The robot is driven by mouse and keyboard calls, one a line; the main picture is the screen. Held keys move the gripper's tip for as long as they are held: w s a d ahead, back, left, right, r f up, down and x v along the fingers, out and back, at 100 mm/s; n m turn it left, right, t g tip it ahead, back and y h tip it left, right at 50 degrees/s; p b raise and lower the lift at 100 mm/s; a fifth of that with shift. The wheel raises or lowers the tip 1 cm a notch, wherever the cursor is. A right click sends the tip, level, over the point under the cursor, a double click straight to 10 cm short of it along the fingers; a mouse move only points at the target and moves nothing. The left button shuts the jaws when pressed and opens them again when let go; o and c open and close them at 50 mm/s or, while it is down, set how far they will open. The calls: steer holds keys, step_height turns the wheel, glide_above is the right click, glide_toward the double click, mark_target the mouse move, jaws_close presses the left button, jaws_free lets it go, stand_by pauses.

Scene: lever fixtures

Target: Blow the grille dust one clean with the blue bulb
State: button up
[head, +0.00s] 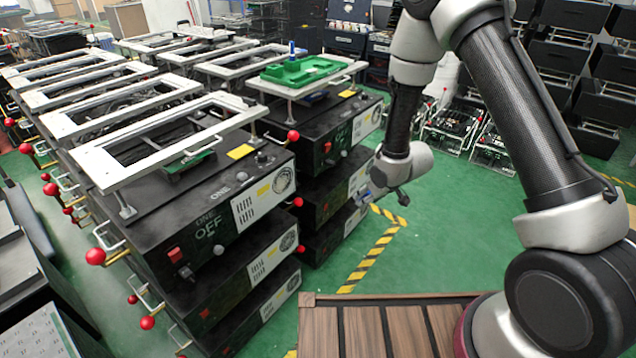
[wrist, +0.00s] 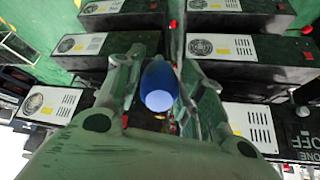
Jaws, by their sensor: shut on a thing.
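My gripper (wrist: 160,88) is shut on the blue bulb (wrist: 159,84), which sits between its two fingers in the wrist view. In the head view my gripper (head: 372,190) hangs over the aisle, right of the black fixture boxes and apart from them. A white panel with a round grille and slots (head: 264,196) is on the front of the box marked ONE. The wrist view shows several such panels, among them one beside the lettering (wrist: 252,124). Dust on the grilles is too small to make out. The bulb's nozzle direction cannot be told.
Black boxes with white frames (head: 165,140) and red-knobbed levers (head: 96,256) stand stacked at left. A green tray (head: 302,72) with a blue item rests on the rear stack. A brown slatted surface (head: 390,328) is in front. The green floor (head: 455,235) at right is clear.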

steer(key=a+r+n+y, duration=0.2)
steer(key=a, duration=0.6)
steer(key=a+r+n+t+y, duration=0.1)
steer(key=a+r+n+y, duration=0.1)
steer(key=a, duration=0.7)
steer(key=shift+w+r+n+y, duration=0.2)
steer(key=shift+r+n+y, duration=0.1)
steer(key=shift+r+y, duration=0.35)
steer(key=o, duration=0.4)
steer(key=shift+c, duration=0.2)
steer(key=c, duration=0.4)
steer(key=shift+c, duration=0.2)
